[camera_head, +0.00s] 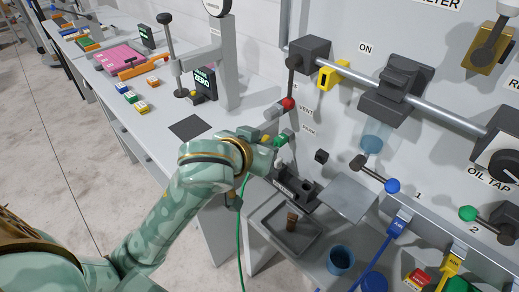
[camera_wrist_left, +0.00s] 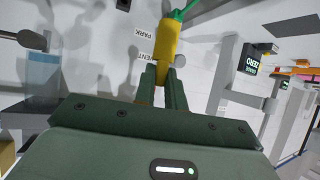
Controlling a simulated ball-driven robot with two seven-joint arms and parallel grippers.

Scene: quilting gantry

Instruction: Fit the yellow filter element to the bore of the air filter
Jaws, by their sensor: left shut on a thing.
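My left gripper (camera_head: 272,146) is shut on a yellow cylindrical piece, which I take for the yellow filter element (camera_wrist_left: 166,48). A green part shows at its far end, and a thin green line hangs below my wrist in the head view. The green fingers grip its near end in the left wrist view (camera_wrist_left: 161,88). The air filter seems to be the dark block (camera_head: 398,88) on the wall with a clear blue bowl (camera_head: 375,137) beneath. The gripper is left of it and lower, clear of it. I cannot make out the bore. My right gripper is not in view.
A lever with a red knob (camera_head: 288,103) stands close above the gripper, by the VENT and PARK labels. A grey rail (camera_head: 440,112) crosses the wall. Below are a grey tray (camera_head: 262,232) with a brown piece (camera_head: 292,221), a tilted plate (camera_head: 347,197) and a blue cup (camera_head: 341,261).

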